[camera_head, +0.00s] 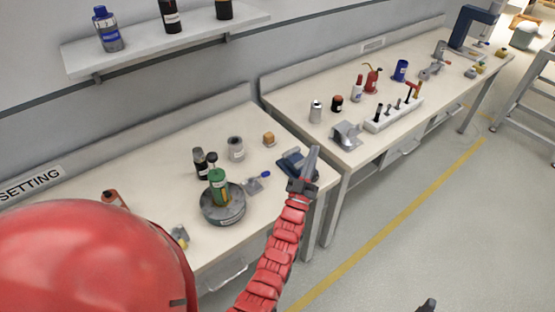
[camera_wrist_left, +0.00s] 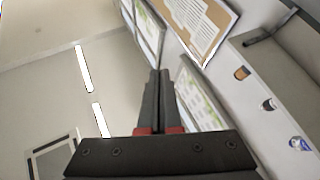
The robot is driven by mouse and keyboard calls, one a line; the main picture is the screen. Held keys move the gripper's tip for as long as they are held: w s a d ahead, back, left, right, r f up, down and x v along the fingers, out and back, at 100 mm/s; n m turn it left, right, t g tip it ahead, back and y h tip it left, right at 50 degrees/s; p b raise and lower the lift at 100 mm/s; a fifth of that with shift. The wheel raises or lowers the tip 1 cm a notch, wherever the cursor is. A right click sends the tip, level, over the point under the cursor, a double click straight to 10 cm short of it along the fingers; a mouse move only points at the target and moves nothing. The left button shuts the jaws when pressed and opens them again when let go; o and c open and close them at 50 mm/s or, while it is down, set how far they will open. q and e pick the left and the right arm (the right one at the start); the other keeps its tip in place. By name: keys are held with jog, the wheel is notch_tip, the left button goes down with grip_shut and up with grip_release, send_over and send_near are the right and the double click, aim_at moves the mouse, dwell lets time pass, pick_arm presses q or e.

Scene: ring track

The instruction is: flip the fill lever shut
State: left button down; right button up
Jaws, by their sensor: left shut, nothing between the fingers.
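A small grey fitting with a blue-tipped lever (camera_head: 258,182) sits on the near bench, right of a round grey base (camera_head: 222,210) carrying a green cylinder (camera_head: 218,188). It looks like the fill lever, but it is too small to tell its position. My left gripper (camera_head: 312,158) is to its right, over the bench's right end, pointing up. It is shut and empty; the left wrist view shows its fingers (camera_wrist_left: 159,100) together, facing the wall and ceiling. A dark tip (camera_head: 427,305) at the bottom edge may be my right gripper; its jaws are not readable.
A blue-grey device (camera_head: 291,162) stands close beside my left gripper. A grey jar (camera_head: 236,149), dark bottles (camera_head: 200,162) and an orange-topped block (camera_head: 269,139) stand behind the base. A second bench (camera_head: 290,95) holds tools. A shelf (camera_head: 160,45) hangs above.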

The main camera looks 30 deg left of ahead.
pick_arm(q)
jog(key=w+a+f+n+g, duration=0.1)
jog(key=w+a+f+g, duration=0.2)
jog(key=w+g, duration=0.1)
jog(key=w+a+f+n+g+p, duration=0.1)
jog(key=w+a+f+g, duration=0.2)
jog(key=w+a, duration=0.1)
jog(key=w+a+f+n+g, duration=0.2)
jog(key=w+a+f+g, duration=0.1)
jog(key=w, duration=0.3)
jog(key=shift+w+a+f+g, duration=0.4)
jog(key=shift+a+g, duration=0.1)
jog(key=shift+g, duration=0.3)
jog(key=s+a+g, duration=0.1)
jog(key=s+a+f+n+g, duration=0.1)
jog(key=a+g, duration=0.1)
jog(key=s+a+g+p, duration=0.1)
jog(key=g, duration=0.1)
jog(key=shift+s+a+f+n, duration=0.15)
jog(key=shift+a+n, duration=0.1)
jog(key=shift+n, duration=0.05)
jog(key=s+a+r+n+g, duration=0.1)
jog(key=s+a+g, duration=0.3)
jog(key=s, duration=0.5)
jog(key=shift+r+n+g+p, duration=0.4)
jog(key=shift+r+g, duration=0.35)
jog(key=shift+g, duration=0.15)
jog(key=shift+f, duration=0.15)
